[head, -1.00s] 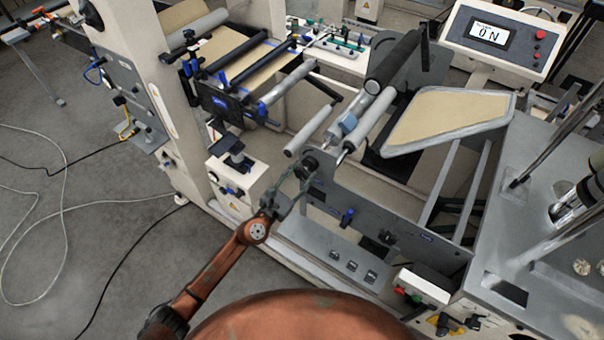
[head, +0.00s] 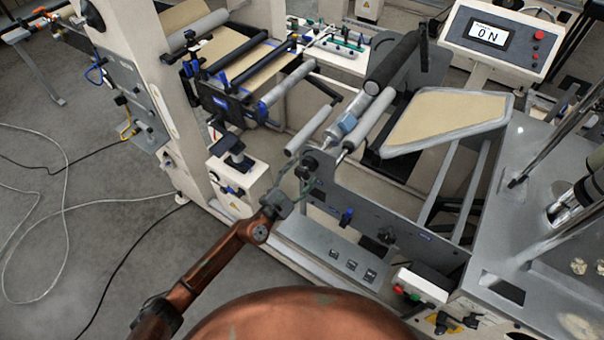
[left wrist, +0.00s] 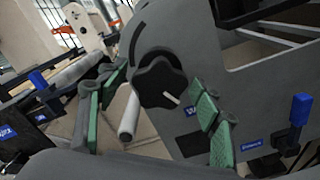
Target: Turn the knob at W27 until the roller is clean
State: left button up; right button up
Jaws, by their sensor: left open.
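A black star-shaped knob (left wrist: 158,82) sits on the grey side plate in the left wrist view. It also shows in the head view (head: 308,164), near the plate's upper left corner. A blue label (left wrist: 192,110) beside it is too cut off to read. My left gripper (head: 291,186) is open at the knob. Its green-padded fingers (left wrist: 152,106) stand on either side of it in the left wrist view, and I cannot tell whether they touch. Several grey rollers run behind the plate; one roller (head: 366,126) lies beside a light-blue patch. My right gripper is not in view.
A display (head: 488,36) reads "ON". A small box with coloured buttons (head: 417,287) stands at the front. Cables (head: 120,200) lie on the open floor at left.

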pick_arm(q)
jog(key=v, duration=0.7)
jog(key=shift+p, duration=0.45)
